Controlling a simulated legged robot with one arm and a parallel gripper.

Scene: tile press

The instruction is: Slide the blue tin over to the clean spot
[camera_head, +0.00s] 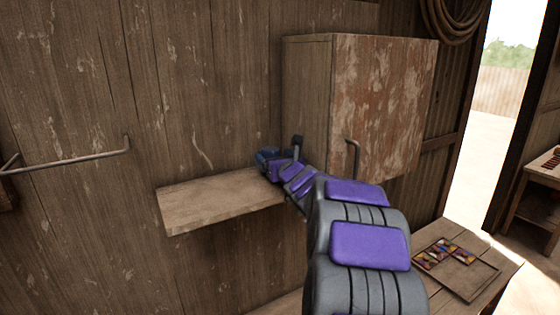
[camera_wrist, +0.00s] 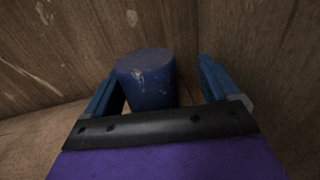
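The blue tin (camera_wrist: 147,80) stands upright in the wrist view, a scuffed dark blue cylinder near the wooden wall. My gripper (camera_wrist: 160,85) is open, with one blue finger on each side of the tin. The left finger is close beside the tin, and I cannot tell if they touch. A wider gap shows between the tin and the right finger. In the head view my gripper (camera_head: 268,158) is over the right end of a wooden shelf (camera_head: 210,205), and the tin is hard to make out there. I cannot pick out a clean spot in either view.
A weathered cabinet (camera_head: 380,100) with a metal handle (camera_head: 352,160) is just right of the shelf. A metal rail (camera_head: 75,160) is on the wall at left. A tray (camera_head: 455,268) of coloured pieces lies on a table at lower right. The shelf's left part is bare.

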